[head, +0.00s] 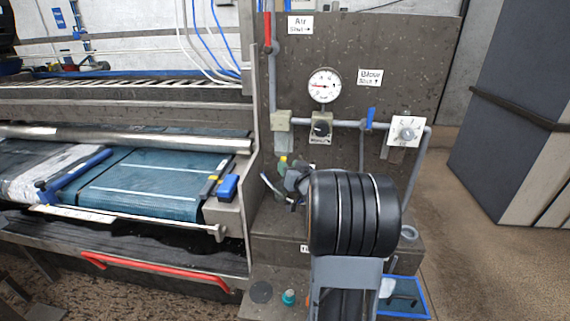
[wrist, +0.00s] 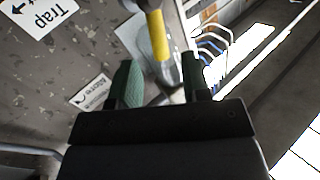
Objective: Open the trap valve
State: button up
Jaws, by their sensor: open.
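A yellow handle (wrist: 158,36) on a metal pipe shows at the top middle of the wrist view, near a white "Trap" label (wrist: 40,14) with an arrow. My gripper (wrist: 157,65) is open, its two green-padded fingers apart. The handle appears in the gap between the fingertips in the picture; I cannot tell how deep it lies or whether they touch. In the head view my gripper (head: 282,177) is low in front of the panel, partly hidden by my black arm. A small yellow-green part shows just above it there.
The panel (head: 420,70) carries a gauge (head: 324,86), a blue valve handle (head: 370,117), a red handle (head: 267,30) and a white dial plate (head: 407,131). A conveyor with a blue rug (head: 150,180) is at left. Open floor (head: 480,240) lies at right.

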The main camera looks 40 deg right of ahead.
jog(key=shift+w+d, duration=0.2)
jog(key=shift+w, duration=1.35)
grip_shut()
